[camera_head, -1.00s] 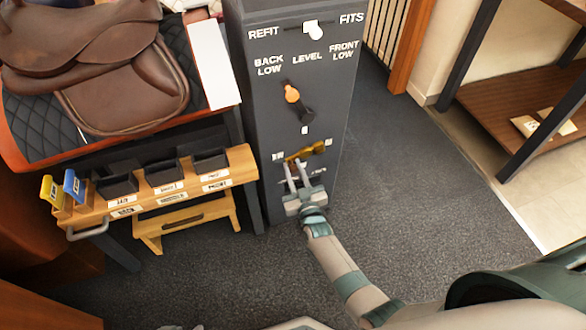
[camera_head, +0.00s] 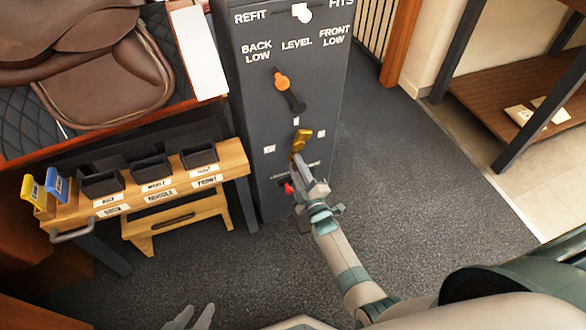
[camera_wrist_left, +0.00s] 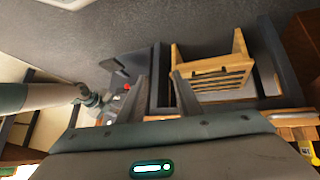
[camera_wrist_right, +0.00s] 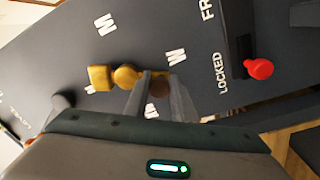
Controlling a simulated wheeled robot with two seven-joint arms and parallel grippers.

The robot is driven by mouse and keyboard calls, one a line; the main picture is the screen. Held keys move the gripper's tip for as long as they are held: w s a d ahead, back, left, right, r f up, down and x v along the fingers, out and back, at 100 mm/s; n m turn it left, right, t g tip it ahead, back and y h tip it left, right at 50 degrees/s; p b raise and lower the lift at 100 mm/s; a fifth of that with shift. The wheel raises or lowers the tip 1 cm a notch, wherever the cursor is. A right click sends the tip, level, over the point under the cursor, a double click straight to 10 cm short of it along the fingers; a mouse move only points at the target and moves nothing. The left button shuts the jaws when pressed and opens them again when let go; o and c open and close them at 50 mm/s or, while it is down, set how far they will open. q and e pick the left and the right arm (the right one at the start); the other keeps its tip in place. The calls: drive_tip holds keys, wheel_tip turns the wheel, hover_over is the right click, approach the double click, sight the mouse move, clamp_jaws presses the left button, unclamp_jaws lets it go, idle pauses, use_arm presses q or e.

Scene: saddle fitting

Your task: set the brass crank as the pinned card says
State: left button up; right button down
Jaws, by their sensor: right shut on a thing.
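The brass crank (camera_head: 301,140) is on the front of the dark grey column, below the orange-tipped lever. It also shows in the right wrist view (camera_wrist_right: 126,76), among white letters at different sides. My right gripper (camera_head: 297,158) is shut on the crank's end; its fingers (camera_wrist_right: 160,80) hide part of that end. My left gripper (camera_head: 190,318) is at the bottom of the head view, away from the column. Its fingers stand apart and empty in the left wrist view (camera_wrist_left: 157,78). I cannot make out a pinned card with readable instructions.
A red knob (camera_wrist_right: 258,68) beside the word LOCKED is close to my right gripper. The orange-tipped lever (camera_head: 288,90) and a white switch (camera_head: 302,13) are above. A wooden bench (camera_head: 235,165) with black bins stands left. The floor at right is clear.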

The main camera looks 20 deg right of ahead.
use_arm(q)
drive_tip(key=shift+w+d+r+t+h+b, duration=0.4)
drive_tip(key=shift+w+d+r+t+b, duration=0.3)
drive_tip(key=shift+w+d+r+t, duration=0.45)
use_arm(e)
drive_tip(key=shift+d+f+n, duration=0.15)
drive_tip(key=shift+d+n, duration=0.4)
drive_tip(key=shift+n, duration=0.55)
drive_tip(key=shift+d+f+n, duration=0.1)
drive_tip(key=shift+d+n, duration=0.45)
drive_tip(key=shift+n, duration=0.55)
use_arm(q)
drive_tip(key=shift+w+a, duration=0.1)
drive_tip(key=shift+f, duration=0.1)
use_arm(e)
drive_tip(key=c, duration=1.8)
unclamp_jaws()
drive_tip(key=shift+s, duration=0.15)
